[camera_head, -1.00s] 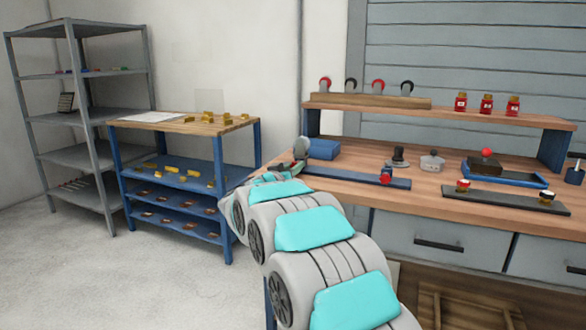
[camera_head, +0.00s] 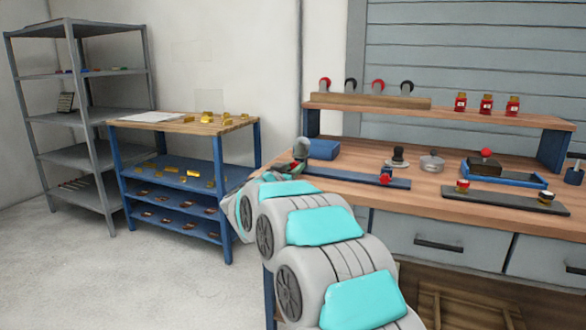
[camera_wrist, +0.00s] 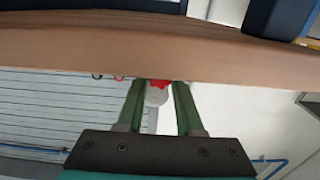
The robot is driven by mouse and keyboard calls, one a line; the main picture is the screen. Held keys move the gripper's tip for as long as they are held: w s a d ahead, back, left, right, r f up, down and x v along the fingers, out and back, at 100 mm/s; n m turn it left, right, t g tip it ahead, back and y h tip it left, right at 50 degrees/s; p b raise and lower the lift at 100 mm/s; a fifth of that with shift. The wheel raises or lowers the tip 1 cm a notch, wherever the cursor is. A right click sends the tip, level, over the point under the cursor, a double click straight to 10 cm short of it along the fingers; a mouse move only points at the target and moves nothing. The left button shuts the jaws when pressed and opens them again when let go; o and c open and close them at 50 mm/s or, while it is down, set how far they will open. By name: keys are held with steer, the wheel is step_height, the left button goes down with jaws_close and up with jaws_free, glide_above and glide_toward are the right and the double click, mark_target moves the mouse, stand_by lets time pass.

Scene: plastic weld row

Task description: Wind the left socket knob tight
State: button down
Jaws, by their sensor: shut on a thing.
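The blue bar (camera_head: 350,180) lies along the front of the bench, with a red knob (camera_head: 386,180) at its right part. My gripper (camera_head: 298,166) is at the left end of this bar, mostly hidden behind my arm in the head view. In the wrist view, my gripper's green fingers (camera_wrist: 159,92) are closed about a small red and pale grey piece, the left socket knob (camera_wrist: 158,84), by the wooden bench edge. How far the knob is wound cannot be told.
The wooden bench (camera_head: 440,197) also holds a blue box (camera_head: 323,149), a grey pot (camera_head: 431,162), a blue tray (camera_head: 542,181) and a dark strip (camera_head: 505,200). A blue-legged rack (camera_head: 226,190) stands left of my arm. Floor at lower left is clear.

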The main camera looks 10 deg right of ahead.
steer(key=shift+m, duration=1.5)
steer(key=c, duration=0.6)
jaws_free()
steer(key=shift+o, duration=0.2)
steer(key=shift+s, duration=0.1)
steer(key=v, duration=0.7)
steer(key=shift+s+a+b, duration=0.2)
steer(key=shift+a+b, duration=0.05)
steer(key=shift+b, duration=0.15)
